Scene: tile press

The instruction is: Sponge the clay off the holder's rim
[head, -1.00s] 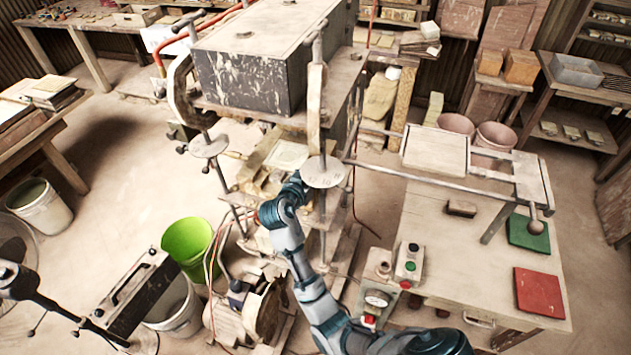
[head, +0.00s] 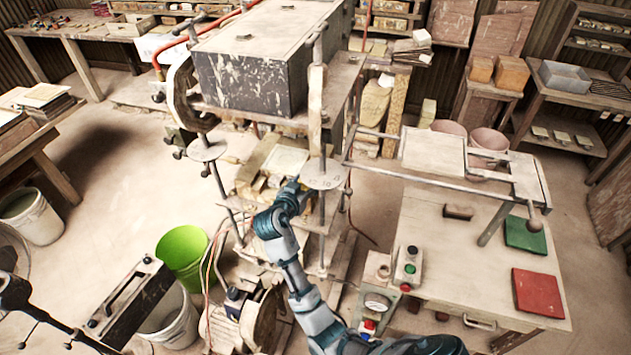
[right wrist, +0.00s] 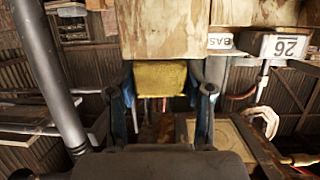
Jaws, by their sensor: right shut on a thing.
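My right arm reaches into the press in the head view, and its gripper end (head: 292,190) is partly behind a round metal plate. In the right wrist view the right gripper (right wrist: 165,95) is shut on a yellow sponge (right wrist: 160,76), between its two fingers. The holder, a frame with a pale square face (right wrist: 237,143), lies to the right of the gripper in that view. In the head view a pale square holder surface (head: 287,160) shows inside the press. Clay on its rim is too small to tell. My left gripper is not in view.
The press's dark, clay-spattered block (head: 250,75) hangs above the work area. Metal posts (head: 323,230) stand close beside my arm. A side table (head: 455,265) at the right carries a control box (head: 408,266), green and red pads. A green bucket (head: 183,250) stands at left.

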